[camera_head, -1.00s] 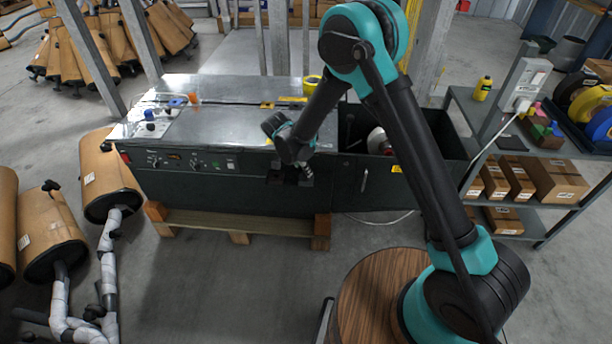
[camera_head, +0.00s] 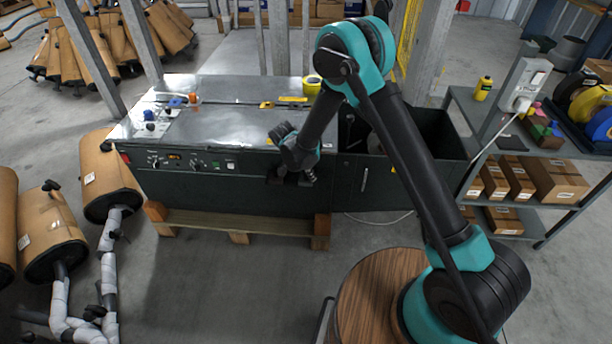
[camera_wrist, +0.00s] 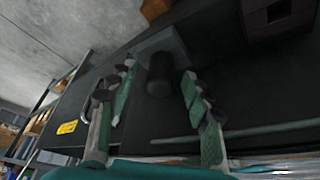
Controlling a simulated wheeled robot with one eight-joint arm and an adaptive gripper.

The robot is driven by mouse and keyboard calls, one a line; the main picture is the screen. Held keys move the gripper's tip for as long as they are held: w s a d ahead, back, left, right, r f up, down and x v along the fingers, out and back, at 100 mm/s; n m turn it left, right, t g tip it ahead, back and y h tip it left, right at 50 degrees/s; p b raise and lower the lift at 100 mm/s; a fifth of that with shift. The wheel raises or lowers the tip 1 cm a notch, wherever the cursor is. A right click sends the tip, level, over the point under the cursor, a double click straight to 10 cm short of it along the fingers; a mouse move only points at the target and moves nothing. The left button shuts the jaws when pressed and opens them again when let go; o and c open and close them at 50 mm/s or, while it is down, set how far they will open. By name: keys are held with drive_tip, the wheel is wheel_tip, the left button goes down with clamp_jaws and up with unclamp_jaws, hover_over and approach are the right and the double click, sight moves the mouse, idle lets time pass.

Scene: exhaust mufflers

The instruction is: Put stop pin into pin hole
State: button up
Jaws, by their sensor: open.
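My gripper (camera_head: 292,179) is in front of the dark front face of the metal-topped machine (camera_head: 225,188). In the wrist view my gripper (camera_wrist: 157,72) is open, with one green-and-grey finger on each side. A short dark cylinder (camera_wrist: 159,82), possibly the stop pin, shows between the fingers, in front of a grey block (camera_wrist: 164,46). Gaps show on both sides of it, so the fingers look apart from it. I cannot make out the pin hole in either view.
An open dark bin (camera_head: 432,135) adjoins on the right. A shelf (camera_head: 545,195) with boxes stands further right. Mufflers (camera_head: 108,175) stand on the left.

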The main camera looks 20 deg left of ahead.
clamp_jaws()
idle(0.3)
drive_tip(key=shift+r, duration=0.15)
wheel_tip(320, 180, up, 20)
idle(0.5)
